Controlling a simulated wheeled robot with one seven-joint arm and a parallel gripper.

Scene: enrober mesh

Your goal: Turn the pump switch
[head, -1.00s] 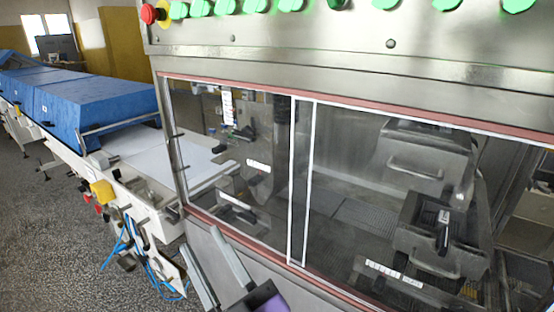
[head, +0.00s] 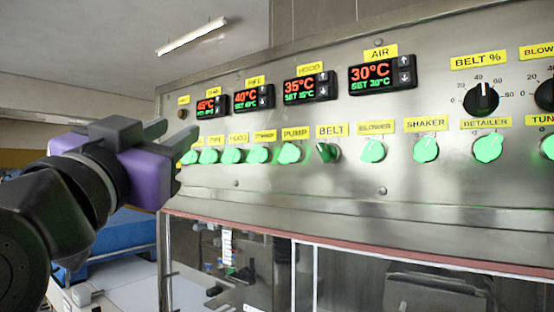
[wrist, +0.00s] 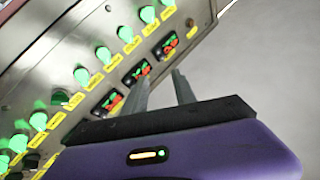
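The pump switch (head: 290,152) is a lit green knob under a yellow PUMP label (head: 295,133), on the steel control panel in the head view. My gripper (head: 172,138), with a purple body, is at the left end of the panel, left of the pump switch and apart from it. The wrist view shows its two fingers (wrist: 160,78) spread with nothing between them. Several green knobs show there in a slanted row, but their labels are too small to tell which is the pump.
Other lit knobs flank the pump switch: one (head: 258,153) close on its left, the darker belt switch (head: 328,152) on its right. Temperature displays (head: 310,88) sit above. A glazed enclosure (head: 350,275) lies below the panel, and a blue-covered conveyor (head: 115,249) at lower left.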

